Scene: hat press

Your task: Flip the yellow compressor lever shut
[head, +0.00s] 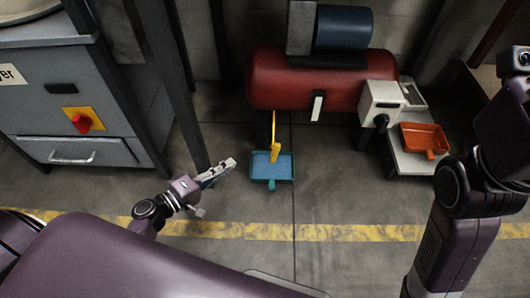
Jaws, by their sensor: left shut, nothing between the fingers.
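The yellow lever (274,142) is a thin bar below the red compressor tank (305,82). It hangs steeply down from the tank's underside, its lower end in front of a blue tray (272,181). My left gripper (231,164) is shut and empty, low near the floor, to the left of the lever and apart from it. My right arm stands at the right edge, and its gripper does not show.
A grey cabinet (110,153) with a red knob (82,122) stands at the left, beside a dark post (183,95). A white box (382,101) and an orange tray (424,138) are at the right. The floor by the yellow stripe (345,232) is clear.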

